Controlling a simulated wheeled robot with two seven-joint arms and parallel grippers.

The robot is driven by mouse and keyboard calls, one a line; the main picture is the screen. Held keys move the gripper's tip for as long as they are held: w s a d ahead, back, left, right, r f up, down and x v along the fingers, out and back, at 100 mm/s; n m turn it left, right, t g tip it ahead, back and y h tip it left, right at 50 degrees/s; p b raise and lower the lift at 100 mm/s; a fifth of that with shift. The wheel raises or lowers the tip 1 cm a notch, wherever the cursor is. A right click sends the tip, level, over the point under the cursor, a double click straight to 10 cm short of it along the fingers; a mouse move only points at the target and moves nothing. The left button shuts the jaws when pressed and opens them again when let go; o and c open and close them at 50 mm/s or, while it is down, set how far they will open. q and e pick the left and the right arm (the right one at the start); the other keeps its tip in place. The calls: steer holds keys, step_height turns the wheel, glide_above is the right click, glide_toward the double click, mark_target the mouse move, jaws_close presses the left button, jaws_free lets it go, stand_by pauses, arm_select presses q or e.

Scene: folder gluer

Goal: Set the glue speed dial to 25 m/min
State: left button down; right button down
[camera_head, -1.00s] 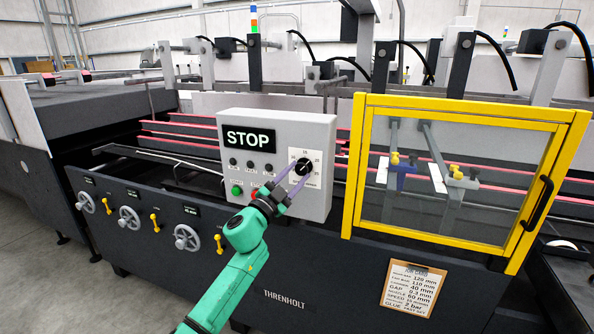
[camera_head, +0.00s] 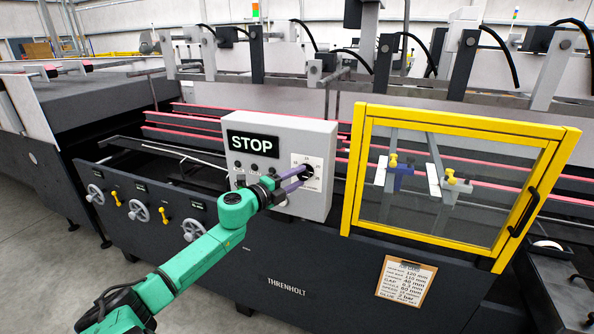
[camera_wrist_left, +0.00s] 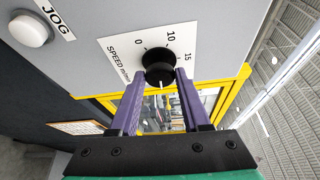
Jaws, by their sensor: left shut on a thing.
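The glue speed dial is a round black knob (camera_wrist_left: 159,66) on a white scale plate, seen close in the left wrist view. It also shows on the grey control box in the head view (camera_head: 308,170). The numbers 0, 10 and 15 and the word SPEED are readable; the rest of the scale is hidden by the fingers. A white mark shows at the knob's lower edge, but I cannot tell its exact reading. My left gripper (camera_head: 303,173) is shut on the knob, one purple finger on each side. My right gripper is not in view.
The grey control box (camera_head: 327,150) carries a STOP sign (camera_head: 253,144) and small buttons, partly covered by my left arm. A yellow-framed guard door (camera_head: 350,175) stands to its right. Handwheels (camera_head: 138,212) line the machine's front at left. A job card (camera_head: 406,283) hangs below the guard.

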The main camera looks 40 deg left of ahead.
arm_select(q)
steer(key=m+p, duration=0.1)
steer(key=m+g+p, duration=0.1)
steer(key=p, duration=0.1)
steer(key=shift+r+m, duration=0.35)
steer(key=shift+m, duration=0.05)
steer(key=shift+f+m+g+y+p, duration=0.1)
steer(key=shift+m+g+y+p, duration=0.35)
steer(key=shift+m+p, duration=0.5)
steer(key=shift+c, duration=1.8)
jaws_free()
steer(key=shift+s, duration=0.6)
steer(key=v, duration=1.3)
steer(key=shift+p, duration=0.45)
